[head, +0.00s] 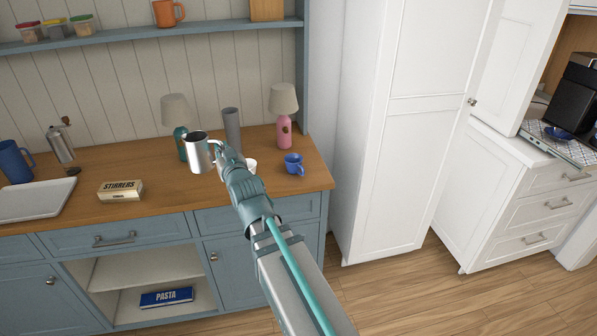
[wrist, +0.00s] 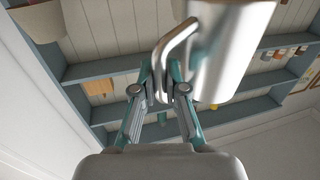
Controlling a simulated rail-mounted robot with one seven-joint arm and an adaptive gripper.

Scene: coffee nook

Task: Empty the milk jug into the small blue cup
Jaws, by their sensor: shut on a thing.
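The milk jug is a steel jug (head: 197,152) held above the wooden counter in the head view, looking roughly upright. It also shows large at the top of the wrist view (wrist: 228,50). My gripper (head: 222,152) is shut on the jug's handle, with its fingers (wrist: 160,92) around the handle in the wrist view. The jug's contents cannot be seen. The small blue cup (head: 294,164) stands upright on the counter at the right, apart from the jug and to the right of my gripper.
A white cup (head: 251,164) stands partly hidden behind my gripper. A pink lamp (head: 283,130), a grey cylinder (head: 232,128) and a teal lamp (head: 180,145) stand behind. A stirrers box (head: 121,190) and a white tray (head: 32,203) are at left. Counter around the blue cup is mostly clear.

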